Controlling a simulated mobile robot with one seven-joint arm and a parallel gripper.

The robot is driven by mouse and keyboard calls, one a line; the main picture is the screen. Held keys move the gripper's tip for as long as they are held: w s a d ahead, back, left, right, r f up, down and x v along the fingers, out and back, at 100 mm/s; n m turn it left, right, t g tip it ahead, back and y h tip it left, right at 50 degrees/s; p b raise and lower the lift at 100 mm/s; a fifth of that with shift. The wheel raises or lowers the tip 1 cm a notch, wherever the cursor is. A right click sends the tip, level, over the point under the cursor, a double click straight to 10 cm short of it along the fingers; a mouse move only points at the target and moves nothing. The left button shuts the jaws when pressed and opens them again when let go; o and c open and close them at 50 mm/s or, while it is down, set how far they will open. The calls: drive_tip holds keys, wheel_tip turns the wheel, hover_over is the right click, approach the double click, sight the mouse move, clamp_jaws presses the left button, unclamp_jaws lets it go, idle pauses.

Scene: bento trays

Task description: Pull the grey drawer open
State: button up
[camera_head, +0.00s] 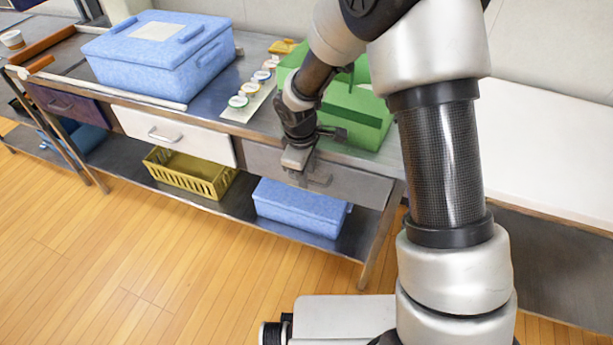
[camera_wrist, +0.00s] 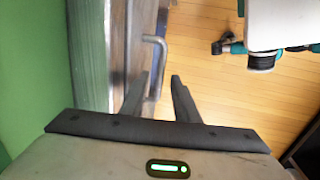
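The grey drawer (camera_head: 358,187) is at the right end of the row of drawers under the counter, and its front looks flush with the frame. My gripper (camera_head: 300,177) is in front of it and hides part of its front and handle. In the wrist view the metal bar handle (camera_wrist: 159,55) runs down between the two fingertips of my gripper (camera_wrist: 159,80). The fingers are apart, one on each side of the bar. Whether either finger touches the bar cannot be told.
A green box (camera_head: 358,112) stands on the counter close behind my gripper. A blue bin (camera_head: 300,205) is on the shelf below, with a yellow basket (camera_head: 190,175) to its left. The white drawer (camera_head: 175,134) is next to the grey one. The wooden floor (camera_head: 110,265) in front is clear.

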drive_tip(key=shift+w+f, duration=0.1)
drive_tip(key=shift+f, duration=0.35)
clamp_jaws()
